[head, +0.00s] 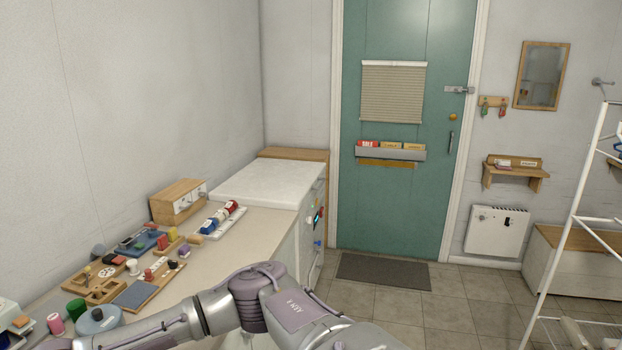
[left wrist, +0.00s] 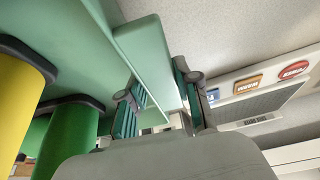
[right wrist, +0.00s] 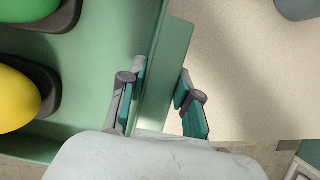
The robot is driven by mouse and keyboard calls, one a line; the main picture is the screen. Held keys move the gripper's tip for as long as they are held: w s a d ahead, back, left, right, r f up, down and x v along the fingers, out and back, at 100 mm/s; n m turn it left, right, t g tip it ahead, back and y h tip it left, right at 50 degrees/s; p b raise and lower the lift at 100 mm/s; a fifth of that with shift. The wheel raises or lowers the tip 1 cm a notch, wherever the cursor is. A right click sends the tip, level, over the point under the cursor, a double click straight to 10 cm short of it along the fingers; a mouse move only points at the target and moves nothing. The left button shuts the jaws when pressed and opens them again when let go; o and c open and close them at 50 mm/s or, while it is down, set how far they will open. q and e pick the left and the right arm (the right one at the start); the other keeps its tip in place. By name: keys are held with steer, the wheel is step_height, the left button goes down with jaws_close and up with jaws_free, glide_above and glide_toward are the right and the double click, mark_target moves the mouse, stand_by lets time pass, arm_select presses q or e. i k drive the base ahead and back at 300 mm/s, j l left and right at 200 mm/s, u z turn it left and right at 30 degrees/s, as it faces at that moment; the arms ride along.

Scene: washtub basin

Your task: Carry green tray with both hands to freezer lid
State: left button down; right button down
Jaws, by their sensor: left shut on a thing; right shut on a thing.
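The green tray shows in the left wrist view (left wrist: 145,50) and the right wrist view (right wrist: 80,55); it is out of the head view. My left gripper (left wrist: 160,78) is shut on one tray wall. My right gripper (right wrist: 160,80) is shut on another stretch of wall. In the tray are a yellow piece (left wrist: 20,95) and a green piece (left wrist: 68,135) in dark holders; rounded green and yellow (right wrist: 12,100) pieces show in the right wrist view. The white freezer lid (head: 265,182) is flat and bare at the counter's far end. Both grippers are outside the head view.
The beige counter (head: 228,262) carries wooden boards with small pieces, a white tray (head: 222,223) of coloured items and a wooden drawer box (head: 178,202). A green door (head: 405,200) stands beyond, with a dark mat (head: 383,271) before it. A white rack (head: 575,215) stands right.

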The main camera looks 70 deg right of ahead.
mark_target(278, 176)
steer(key=z, duration=0.95)
steer(key=l+z, duration=0.1)
steer(key=z, duration=0.85)
steer(key=i+z, duration=0.1)
steer(key=z, duration=0.85)
steer(key=i+u, duration=0.1)
steer(key=i, duration=1.2)
steer(key=i+l, duration=0.1)
steer(key=i, duration=1.2)
steer(key=i+u, duration=0.2)
steer(key=i, duration=0.5)
steer(key=i+l+u, duration=0.15)
steer(key=i, duration=0.5)
steer(key=i+j+u, duration=0.1)
steer(key=i+u, duration=0.3)
steer(key=i, duration=0.3)
steer(key=i+l+u, duration=0.1)
steer(key=i+u, duration=0.3)
steer(key=i, duration=0.25)
steer(key=i+u, duration=0.15)
steer(key=u, duration=1.3)
